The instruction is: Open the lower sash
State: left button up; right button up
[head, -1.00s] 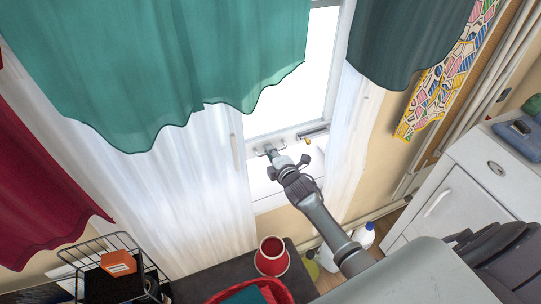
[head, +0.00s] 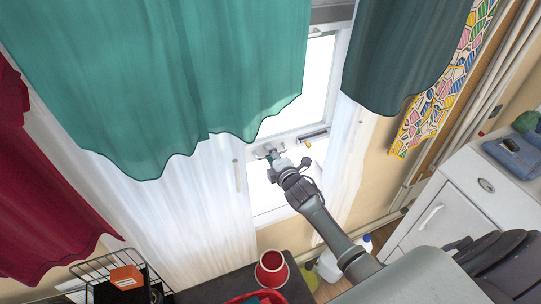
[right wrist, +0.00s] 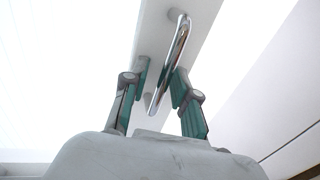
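My right gripper (head: 277,158) is at the bottom rail of the window's lower sash (head: 290,138), partly hidden by its own body in the head view. In the right wrist view its two fingers (right wrist: 161,78) stand on either side of a chrome bar handle (right wrist: 182,38) on the white rail. A gap shows between the left finger and the bar; the right finger is close to it, and contact is unclear. A second handle (head: 315,135) sits further right on the rail. A white strip shows below the rail. My left gripper is out of view.
A teal curtain (head: 170,80) hangs over the window's left and a dark curtain (head: 405,50) at its right. Below are a red pot (head: 271,268), a wire basket (head: 110,265) and a white bottle (head: 330,265). A white cabinet (head: 455,210) stands right.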

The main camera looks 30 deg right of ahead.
jog(key=shift+f, duration=0.1)
jog(key=shift+s, duration=0.15)
jog(key=v, duration=1.2)
dwell(0.3)
